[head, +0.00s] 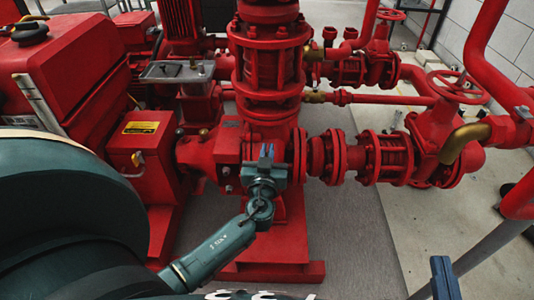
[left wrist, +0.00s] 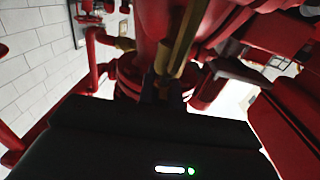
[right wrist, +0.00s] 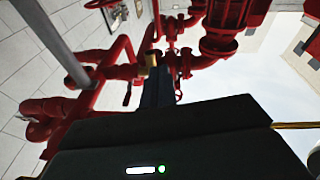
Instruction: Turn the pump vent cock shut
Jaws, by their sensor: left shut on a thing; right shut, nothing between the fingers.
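The red pump casing (head: 228,145) stands in the middle of the head view. My left gripper (head: 267,152) points at its front face, and its blue fingertips are against or just before the casing. The left wrist view shows its dark fingers (left wrist: 168,92) closed at the lower end of a brass piece (left wrist: 183,38), which I take to be the pump vent cock. In the head view the gripper hides that piece. My right gripper (head: 443,272) is shut and empty at the lower right, away from the pump; its fingers also show in the right wrist view (right wrist: 156,88).
A red flanged pipe (head: 390,158) runs right from the pump to a valve with a handwheel (head: 458,87) and a brass elbow (head: 463,142). A red box with a yellow label (head: 141,128) stands left of the pump. The floor (head: 365,245) at front right is clear.

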